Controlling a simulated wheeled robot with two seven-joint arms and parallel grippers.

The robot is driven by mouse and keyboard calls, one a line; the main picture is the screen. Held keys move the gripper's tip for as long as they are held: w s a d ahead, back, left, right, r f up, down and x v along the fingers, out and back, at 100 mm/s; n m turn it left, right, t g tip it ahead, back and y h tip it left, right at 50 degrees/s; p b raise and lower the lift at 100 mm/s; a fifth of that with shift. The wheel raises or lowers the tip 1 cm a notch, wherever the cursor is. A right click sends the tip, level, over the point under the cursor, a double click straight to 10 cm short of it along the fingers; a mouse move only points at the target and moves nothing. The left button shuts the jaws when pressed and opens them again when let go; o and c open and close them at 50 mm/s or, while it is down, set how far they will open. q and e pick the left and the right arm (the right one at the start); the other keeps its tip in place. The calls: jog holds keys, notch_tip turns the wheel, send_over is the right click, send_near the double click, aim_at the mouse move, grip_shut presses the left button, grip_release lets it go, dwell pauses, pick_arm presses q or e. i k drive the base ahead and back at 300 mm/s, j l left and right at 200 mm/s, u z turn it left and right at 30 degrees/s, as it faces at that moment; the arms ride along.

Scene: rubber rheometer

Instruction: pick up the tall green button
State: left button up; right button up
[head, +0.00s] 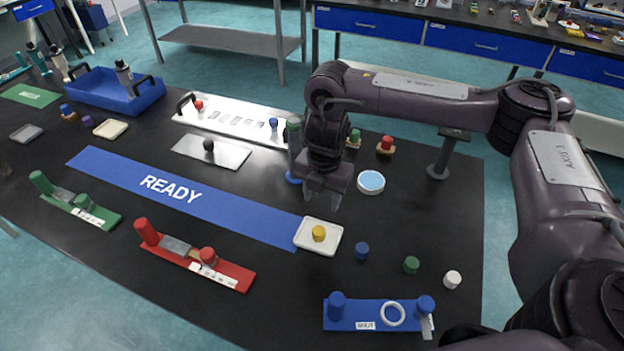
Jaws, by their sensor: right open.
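Several green cylinders are in the head view. A tall one (40,182) stands at the left end of a green board (104,218), with a shorter one (84,202) beside it. A small green cylinder (411,265) stands alone on the black table at the right. Another green piece (354,138) sits behind my right arm, partly hidden. A tall green-topped post (293,128) is just left of my right wrist, partly covered. My right gripper (322,199) points down, open and apparently empty, above the table behind the white dish. My left gripper is out of view.
The white dish (304,243) holds a yellow cylinder (319,233). Blue (362,251) and white (453,280) cylinders stand nearby. A red board (235,277), blue board (354,315), round light-blue dish (371,182) and blue tray (88,88) surround the READY strip (125,177).

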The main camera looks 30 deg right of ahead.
aim_at(411, 265)
jog(key=k+j, duration=0.5)
jog(key=k, duration=0.15)
jog(key=k+j, duration=0.5)
jog(key=k, duration=0.2)
